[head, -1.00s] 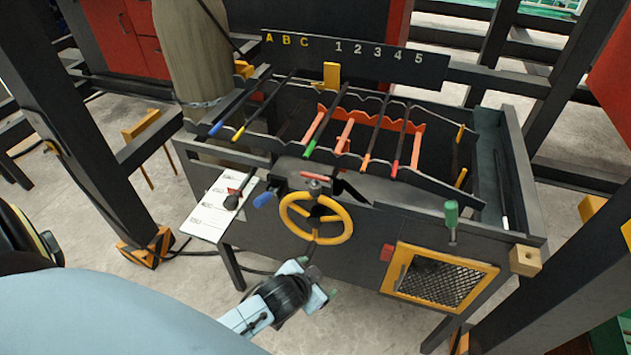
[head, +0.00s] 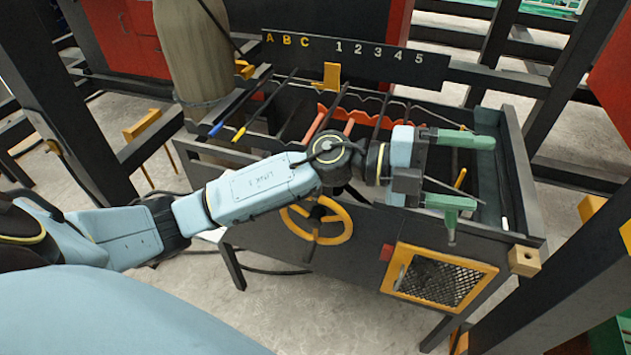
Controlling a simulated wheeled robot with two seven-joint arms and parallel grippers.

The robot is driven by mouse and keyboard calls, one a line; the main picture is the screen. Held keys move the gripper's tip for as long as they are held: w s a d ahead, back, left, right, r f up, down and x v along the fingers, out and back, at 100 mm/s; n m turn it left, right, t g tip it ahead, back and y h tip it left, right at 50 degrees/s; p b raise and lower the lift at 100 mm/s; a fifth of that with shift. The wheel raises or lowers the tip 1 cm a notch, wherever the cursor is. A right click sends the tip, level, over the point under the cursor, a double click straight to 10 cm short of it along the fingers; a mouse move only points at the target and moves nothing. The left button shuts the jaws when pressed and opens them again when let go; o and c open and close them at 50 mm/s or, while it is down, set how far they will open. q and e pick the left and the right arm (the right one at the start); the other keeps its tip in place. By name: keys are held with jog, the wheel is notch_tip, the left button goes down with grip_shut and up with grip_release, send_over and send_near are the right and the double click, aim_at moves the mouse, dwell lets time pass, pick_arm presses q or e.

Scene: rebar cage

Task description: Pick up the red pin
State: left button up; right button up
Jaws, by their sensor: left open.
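I cannot make out a red pin for certain. The red-tipped rod and the red-handled part above the wheel, both seen earlier, are hidden behind my left arm. A small red block (head: 387,253) shows on the bench front. My left gripper (head: 482,173) is open and empty, its green fingers pointing right over the right part of the bench trough. A green-handled pin (head: 452,236) stands on the bench front, its top covered by the lower finger. My right gripper is not in view.
The dark bench holds blue-tipped (head: 216,129) and yellow-tipped (head: 239,134) rods in a notched rack. A yellow handwheel (head: 335,222) is partly behind my arm. A yellow-framed mesh door (head: 440,279) and a wooden block (head: 524,261) are at front right. Dark posts stand on both sides.

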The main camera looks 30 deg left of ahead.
pick_arm(q)
jog(key=w+a+f+m+g+y, duration=0.1)
jog(key=a+f+g+y, duration=0.2)
jog(key=a+y, duration=0.85)
jog(key=w+a+f+m+g+y, duration=0.1)
jog(key=w+a+f+g+y, duration=0.15)
jog(key=a+y, duration=0.9)
jog(key=a+f+h, duration=0.1)
jog(key=f, duration=0.1)
jog(key=a+f+h, duration=0.1)
jog(key=f+h, duration=0.1)
jog(key=f, duration=0.1)
jog(key=a+f+h, duration=0.1)
jog(key=a+f, duration=0.1)
jog(key=shift+s+f+h, duration=0.3)
jog(key=shift+m, duration=0.3)
jog(key=shift+w+d+f+p, duration=0.1)
jog(key=shift+f+p, duration=0.15)
jog(key=shift+f, duration=1.25)
jog(key=shift+w+d+f+p, duration=0.1)
jog(key=shift+f+p, duration=0.1)
jog(key=shift+f, duration=1.3)
jog(key=c, duration=1.1)
